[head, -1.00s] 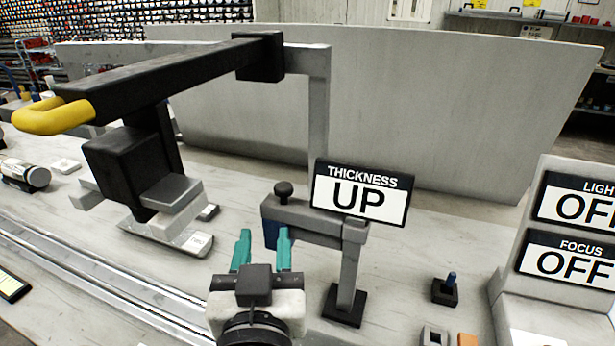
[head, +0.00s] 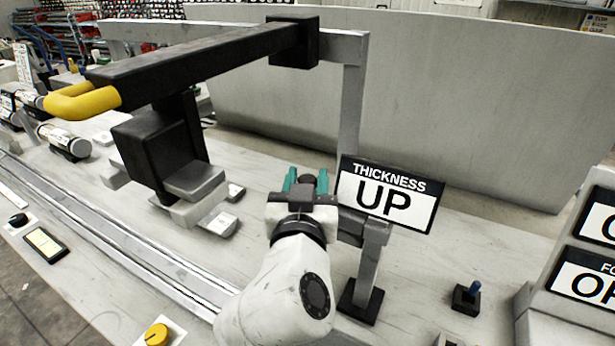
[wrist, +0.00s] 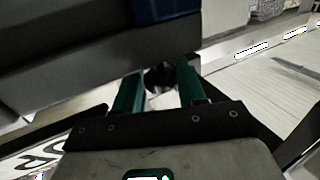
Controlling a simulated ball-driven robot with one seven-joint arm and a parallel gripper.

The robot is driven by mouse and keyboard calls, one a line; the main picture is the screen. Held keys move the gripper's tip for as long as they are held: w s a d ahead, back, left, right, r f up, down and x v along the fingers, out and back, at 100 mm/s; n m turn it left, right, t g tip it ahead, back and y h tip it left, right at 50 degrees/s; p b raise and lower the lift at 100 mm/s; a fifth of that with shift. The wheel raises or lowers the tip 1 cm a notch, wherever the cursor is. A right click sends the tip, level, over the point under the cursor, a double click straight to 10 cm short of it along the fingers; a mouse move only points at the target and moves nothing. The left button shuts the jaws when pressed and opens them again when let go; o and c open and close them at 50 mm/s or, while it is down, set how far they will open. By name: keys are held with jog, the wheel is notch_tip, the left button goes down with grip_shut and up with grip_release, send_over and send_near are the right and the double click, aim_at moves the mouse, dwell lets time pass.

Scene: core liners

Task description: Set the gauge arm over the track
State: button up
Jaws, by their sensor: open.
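The gauge arm is a grey bar on a grey post (head: 369,262) with a black foot, under a sign (head: 388,196) reading THICKNESS UP. In the head view my gripper and wrist hide most of the bar. In the wrist view, the bar (wrist: 60,65) crosses the upper left, with a dark blue part (wrist: 165,10) at the top. A black knob (wrist: 161,76) shows between the teal fingers of my gripper (head: 306,180). The fingers are open, one on each side of it; I cannot tell whether they touch it. The track (head: 110,240) runs as metal rails along the bench's front left.
A black overhead boom (head: 200,58) with a yellow handle (head: 85,102) and a hanging black head stands at left. A small blue-pinned block (head: 467,297) and a panel with OFF signs (head: 590,270) are at right. A yellow knob (head: 157,335) is in front.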

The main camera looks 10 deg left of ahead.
jog(key=shift+w, duration=0.25)
grip_shut()
dwell(0.3)
